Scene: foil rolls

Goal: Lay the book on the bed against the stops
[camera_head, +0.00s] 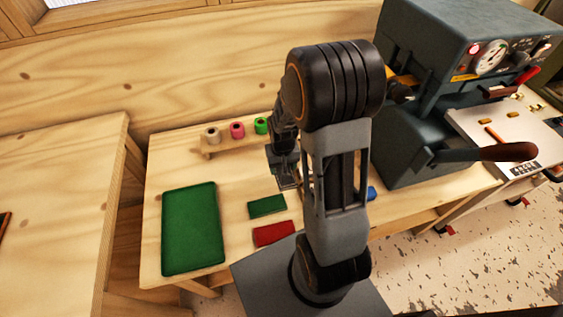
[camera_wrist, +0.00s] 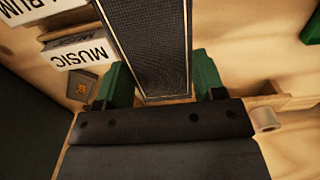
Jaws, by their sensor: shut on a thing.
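In the wrist view my gripper (camera_wrist: 162,76) is shut, with its green fingers on either side of a dark, textured book (camera_wrist: 150,42) with pale edging. The book extends away from the fingers, toward the top of the picture. In the head view my gripper (camera_head: 287,178) hangs above the workbench, in front of the roll rack; the held book is hard to make out there. The dark grey press (camera_head: 415,130) stands to the right, with a gauge, a red lamp and a brown-handled lever. I cannot make out its bed or stops; my arm covers part of that area.
A green tray (camera_head: 190,228), a green slab (camera_head: 267,206) and a red slab (camera_head: 274,233) lie on the bench (camera_head: 225,180). Beige, pink and green rolls (camera_head: 237,130) sit on a rack behind. A blue thing (camera_head: 372,193) is partly hidden.

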